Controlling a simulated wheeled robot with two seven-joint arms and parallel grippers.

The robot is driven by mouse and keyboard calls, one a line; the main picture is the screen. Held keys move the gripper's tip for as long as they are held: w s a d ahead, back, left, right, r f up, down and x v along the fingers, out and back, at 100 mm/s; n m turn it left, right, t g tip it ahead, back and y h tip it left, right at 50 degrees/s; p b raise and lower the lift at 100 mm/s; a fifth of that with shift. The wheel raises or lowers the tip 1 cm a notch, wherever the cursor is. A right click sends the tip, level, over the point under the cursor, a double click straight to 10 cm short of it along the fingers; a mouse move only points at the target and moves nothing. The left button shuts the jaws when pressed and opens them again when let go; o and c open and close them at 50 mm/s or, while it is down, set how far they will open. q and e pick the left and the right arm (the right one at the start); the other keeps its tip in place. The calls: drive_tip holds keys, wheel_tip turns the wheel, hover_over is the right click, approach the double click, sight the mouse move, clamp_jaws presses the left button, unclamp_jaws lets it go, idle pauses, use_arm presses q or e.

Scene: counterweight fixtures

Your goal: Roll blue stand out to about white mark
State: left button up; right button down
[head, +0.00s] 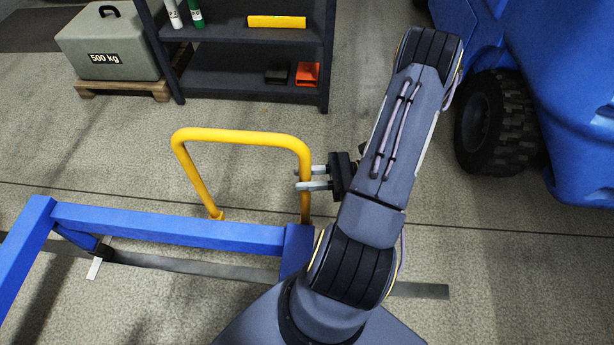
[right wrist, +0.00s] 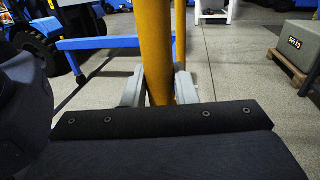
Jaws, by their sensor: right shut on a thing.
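The blue stand (head: 170,222) is a low blue frame in the lower left of the head view, with a yellow hoop handle (head: 240,136) rising at its right end. In the head view my right gripper (head: 312,178) is at the right upright of the handle, one finger on each side of it. In the right wrist view the fingers (right wrist: 158,88) are shut on the yellow upright (right wrist: 154,45). A short white mark (head: 94,268) lies on the floor at the left, beside the dark floor strip (head: 160,264) under the stand. My left gripper is not in view.
A dark shelf (head: 240,88) stands behind the handle. A grey 500 kg weight (head: 108,42) sits on a wooden pallet (head: 122,90) at the back left. A blue vehicle with a black tyre (head: 495,125) is at the right. The floor between is clear.

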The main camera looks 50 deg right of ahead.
drive_tip(key=shift+s+a+f, duration=0.1)
drive_tip(key=shift+a, duration=0.05)
drive_tip(key=c, duration=1.2)
unclamp_jaws()
drive_tip(key=v, duration=0.7)
drive_tip(key=shift+s+d+p, duration=0.2)
drive_tip(key=shift+d+p, duration=0.1)
drive_tip(key=shift+d, duration=0.05)
